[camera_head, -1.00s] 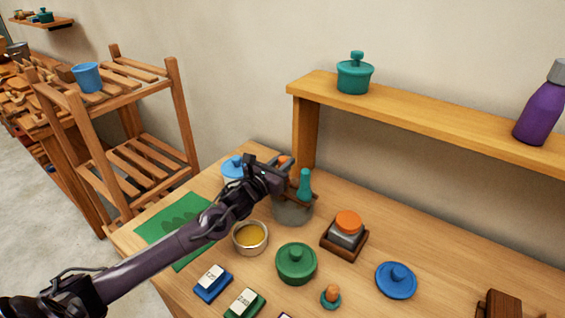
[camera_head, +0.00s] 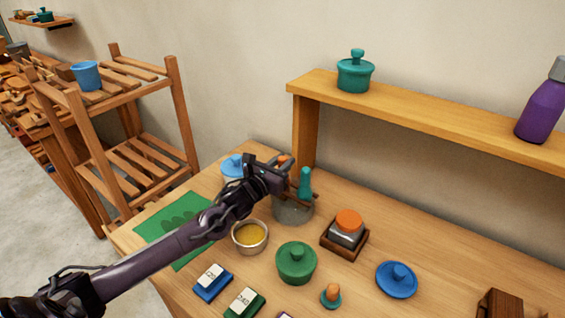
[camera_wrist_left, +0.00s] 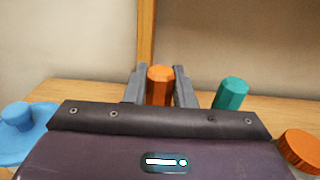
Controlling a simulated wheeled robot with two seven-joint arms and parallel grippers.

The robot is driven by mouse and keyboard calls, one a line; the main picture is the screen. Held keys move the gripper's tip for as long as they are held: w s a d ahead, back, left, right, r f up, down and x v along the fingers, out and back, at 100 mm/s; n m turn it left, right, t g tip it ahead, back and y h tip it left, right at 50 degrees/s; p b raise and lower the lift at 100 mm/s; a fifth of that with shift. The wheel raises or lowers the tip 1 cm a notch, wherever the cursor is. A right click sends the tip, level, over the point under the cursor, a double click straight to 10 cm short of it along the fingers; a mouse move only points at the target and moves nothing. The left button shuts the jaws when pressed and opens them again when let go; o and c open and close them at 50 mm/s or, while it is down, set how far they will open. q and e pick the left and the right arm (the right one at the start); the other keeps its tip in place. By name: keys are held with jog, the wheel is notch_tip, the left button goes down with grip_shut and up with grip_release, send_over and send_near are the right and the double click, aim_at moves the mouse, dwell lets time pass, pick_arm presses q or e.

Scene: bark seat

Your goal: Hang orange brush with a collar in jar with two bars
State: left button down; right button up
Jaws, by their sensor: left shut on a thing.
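My left gripper (camera_head: 285,170) is shut on the orange brush (camera_wrist_left: 160,84); in the left wrist view its orange handle stands between the two fingers. In the head view only a bit of the orange handle shows past the fingers. The grey jar (camera_head: 293,209) stands below the gripper, with brown bars across its top. A teal-handled brush (camera_head: 305,184) stands upright at the jar, to the right of the gripper. The orange brush's collar and lower end are hidden behind my gripper, so I cannot tell whether it rests on the bars. My right gripper is not in view.
A blue-lidded container (camera_head: 232,166) stands left of the gripper. A bowl of yellow stuff (camera_head: 250,236), a green lidded pot (camera_head: 295,262) and an orange-topped jar (camera_head: 347,228) stand in front. A raised wooden shelf (camera_head: 430,115) runs behind.

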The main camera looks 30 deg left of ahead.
pick_arm(q)
jog(key=shift+f+b, duration=0.35)
jog(key=shift+f, duration=0.05)
jog(key=c, duration=0.8)
grip_release()
jog(key=shift+r+p, duration=2.25)
jog(key=shift+r, duration=1.3)
